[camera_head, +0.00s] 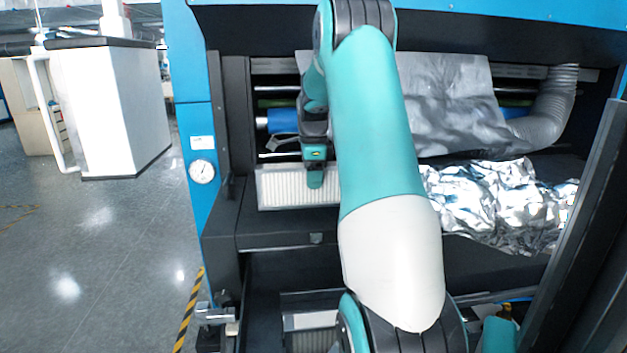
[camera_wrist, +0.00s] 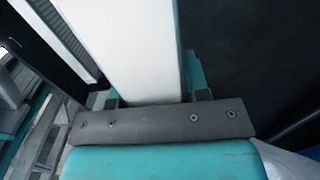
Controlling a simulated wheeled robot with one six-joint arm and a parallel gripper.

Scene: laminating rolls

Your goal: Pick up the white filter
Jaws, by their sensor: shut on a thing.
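The white filter (camera_head: 285,188) is a pleated white panel in a pale frame. It stands upright in front of the rollers of the blue machine, its pleated face toward the head camera. My gripper (camera_head: 315,178) is over the filter's upper part and shut on it. In the wrist view the filter (camera_wrist: 130,45) is a plain white band that runs between the teal fingers of my gripper (camera_wrist: 150,98). My arm hides the filter's right side in the head view. I cannot tell whether its lower edge touches the dark ledge.
Crumpled silver foil (camera_head: 500,205) lies on the right of the ledge, with a grey hose (camera_head: 550,110) above. A second white-framed ribbed panel (camera_head: 310,321) shows low down, partly behind my arm. A dark post (camera_head: 580,230) stands right. The floor (camera_head: 100,260) at left is open.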

